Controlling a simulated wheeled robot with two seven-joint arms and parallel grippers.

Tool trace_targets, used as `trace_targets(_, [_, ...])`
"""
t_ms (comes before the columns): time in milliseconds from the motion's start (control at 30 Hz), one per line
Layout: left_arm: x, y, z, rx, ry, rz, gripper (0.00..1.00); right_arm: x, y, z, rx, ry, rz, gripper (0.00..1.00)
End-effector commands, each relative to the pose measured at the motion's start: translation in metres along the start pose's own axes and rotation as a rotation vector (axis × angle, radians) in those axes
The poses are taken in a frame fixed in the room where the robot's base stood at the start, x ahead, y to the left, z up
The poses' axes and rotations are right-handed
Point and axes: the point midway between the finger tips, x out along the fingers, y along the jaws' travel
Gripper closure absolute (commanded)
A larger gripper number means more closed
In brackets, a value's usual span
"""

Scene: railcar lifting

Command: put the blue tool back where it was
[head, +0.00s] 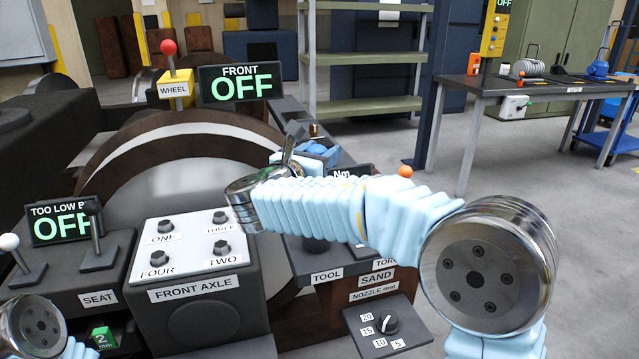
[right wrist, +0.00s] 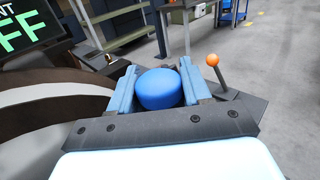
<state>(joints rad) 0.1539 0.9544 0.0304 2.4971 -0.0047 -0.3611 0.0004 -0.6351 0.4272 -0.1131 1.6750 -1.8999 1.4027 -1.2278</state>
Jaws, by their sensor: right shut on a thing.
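The blue tool (right wrist: 160,88) shows its rounded blue top between the light blue fingers of my right gripper (right wrist: 158,98), which is shut on it. Its lower part is hidden by the gripper. In the head view a small blue patch (head: 316,149) shows beyond my right wrist, and I cannot tell tool from finger there. A dark console with a TOOL label (head: 326,275) lies under my right forearm. A dark round part (head: 315,244) just above that label is partly covered by the arm. Only my left wrist shows at the lower left, without its gripper.
An orange-knobbed lever (right wrist: 213,61) stands right of my right gripper. The large wheel (head: 180,170) is at the left, behind the FRONT AXLE button box (head: 192,288). A NOZZLE dial (head: 387,326) is at the front. A table (head: 500,88) stands at the back right, with open floor before it.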

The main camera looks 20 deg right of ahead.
Motion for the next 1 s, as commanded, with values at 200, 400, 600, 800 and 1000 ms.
trace_targets(200, [-0.003, 0.001, 0.0, 0.0, 0.0, 0.0, 0.57, 0.001, 0.0, -0.033, -0.004, -0.001, -0.001, 0.94])
trace_targets(400, [-0.003, 0.001, 0.0, 0.0, 0.0, 0.0, 0.57, 0.0, 0.0, -0.043, 0.0, 0.0, -0.001, 0.94])
trace_targets(600, [-0.002, 0.001, 0.0, 0.0, 0.0, 0.0, 0.57, 0.0, 0.0, -0.045, -0.003, 0.003, -0.001, 0.35])
trace_targets(800, [-0.002, 0.001, 0.0, 0.0, 0.0, 0.0, 0.57, 0.0, 0.0, -0.043, -0.002, 0.001, -0.001, 0.27])
trace_targets(1000, [0.002, -0.001, 0.0, 0.0, 0.0, 0.0, 0.57, 0.001, 0.0, -0.047, -0.001, 0.001, -0.001, 0.27])
